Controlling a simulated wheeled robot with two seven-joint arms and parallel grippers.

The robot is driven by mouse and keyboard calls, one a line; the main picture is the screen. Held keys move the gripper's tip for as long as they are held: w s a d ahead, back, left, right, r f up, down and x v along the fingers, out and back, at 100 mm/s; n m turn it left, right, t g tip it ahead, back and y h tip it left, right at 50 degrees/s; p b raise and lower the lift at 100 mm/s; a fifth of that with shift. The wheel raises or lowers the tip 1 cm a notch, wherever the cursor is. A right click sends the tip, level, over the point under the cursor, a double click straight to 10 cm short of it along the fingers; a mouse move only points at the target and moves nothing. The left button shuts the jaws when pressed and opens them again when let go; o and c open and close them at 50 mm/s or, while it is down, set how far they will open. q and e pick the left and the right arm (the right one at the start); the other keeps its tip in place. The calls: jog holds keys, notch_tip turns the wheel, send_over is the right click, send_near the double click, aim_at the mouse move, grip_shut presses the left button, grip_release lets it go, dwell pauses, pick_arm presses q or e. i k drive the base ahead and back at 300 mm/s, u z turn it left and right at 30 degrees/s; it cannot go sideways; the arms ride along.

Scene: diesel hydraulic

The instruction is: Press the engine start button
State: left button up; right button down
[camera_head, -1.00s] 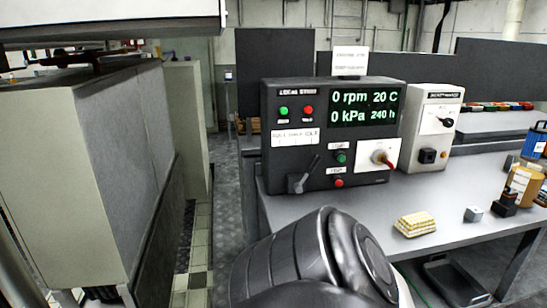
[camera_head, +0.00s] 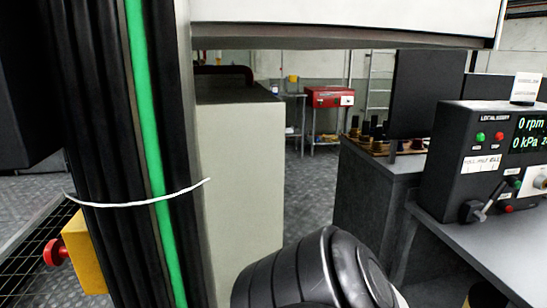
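The black control panel (camera_head: 455,150) stands on the grey bench at the right edge, partly cut off by the frame. A green light or button (camera_head: 480,136) and a red one (camera_head: 499,137) are at its upper left. Lower down are a green button (camera_head: 516,184) under a small label and a red button (camera_head: 507,209). The labels are too small to read, so I cannot tell for certain which is engine start. A lever (camera_head: 474,211) sits at lower left. The display (camera_head: 530,134) shows 0 rpm and 0 kPa. Neither gripper is in view; only my dark arm link shows at bottom centre.
A tall column with black hoses and a green strip (camera_head: 155,150) fills the left. A yellow box with a red knob (camera_head: 80,255) is at lower left. A pale cabinet (camera_head: 240,180) stands behind. Open floor (camera_head: 310,195) runs between cabinet and bench (camera_head: 450,245). A red box (camera_head: 330,97) is farther back.

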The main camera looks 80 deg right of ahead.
aim_at(517, 183)
jog(key=z, duration=3.75)
jog(key=i, duration=0.25)
jog(key=u, duration=0.05)
